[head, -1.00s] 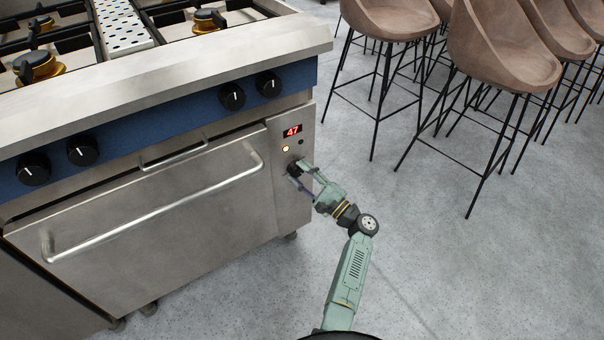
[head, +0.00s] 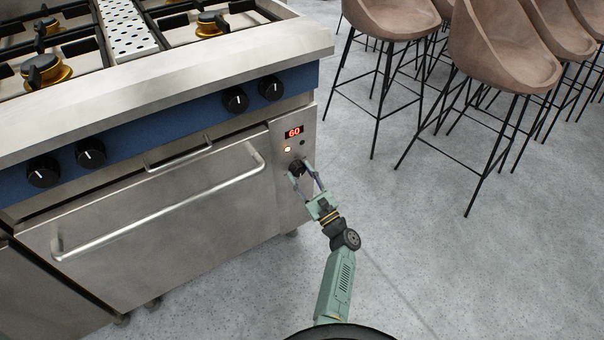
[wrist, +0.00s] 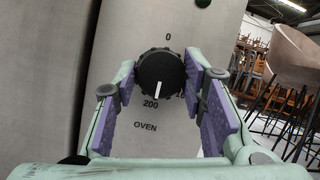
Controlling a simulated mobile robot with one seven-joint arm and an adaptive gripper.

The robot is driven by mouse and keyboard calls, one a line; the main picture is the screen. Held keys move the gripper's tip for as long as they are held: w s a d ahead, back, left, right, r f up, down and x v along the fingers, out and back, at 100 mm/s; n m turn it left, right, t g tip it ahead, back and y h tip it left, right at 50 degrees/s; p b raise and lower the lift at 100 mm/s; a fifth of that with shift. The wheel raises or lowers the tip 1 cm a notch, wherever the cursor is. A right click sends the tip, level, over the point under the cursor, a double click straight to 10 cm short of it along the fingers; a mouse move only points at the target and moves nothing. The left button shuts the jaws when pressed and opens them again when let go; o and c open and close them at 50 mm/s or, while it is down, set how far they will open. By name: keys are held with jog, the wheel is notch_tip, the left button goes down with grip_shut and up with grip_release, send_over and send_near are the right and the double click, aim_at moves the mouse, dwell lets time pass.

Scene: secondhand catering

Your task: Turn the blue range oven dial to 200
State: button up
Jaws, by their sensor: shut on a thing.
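The oven dial is a round black knob (wrist: 160,75) with a white pointer line, on the steel panel (wrist: 120,40) at the right of the blue range (head: 180,125). In the wrist view the pointer points down, just right of the printed 200 below the dial; 0 is printed above and OVEN beneath. My gripper (head: 306,180) is shut on the dial, with one purple finger pad on each side, also in the wrist view (wrist: 160,80). In the head view the dial is partly hidden by the fingers. The red display (head: 294,132) above reads 60.
A lit lamp (head: 287,149) and a small dark button sit under the display. The oven door handle (head: 160,208) sticks out left of my gripper. Several brown stools (head: 505,50) stand at the right; the floor (head: 450,260) in front is clear.

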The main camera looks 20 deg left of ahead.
jog(key=shift+m, duration=0.3)
jog(key=o, duration=1.2)
jog(key=shift+c, duration=0.2)
notch_tip(320, 180, up, 10)
jog(key=shift+r, duration=0.1)
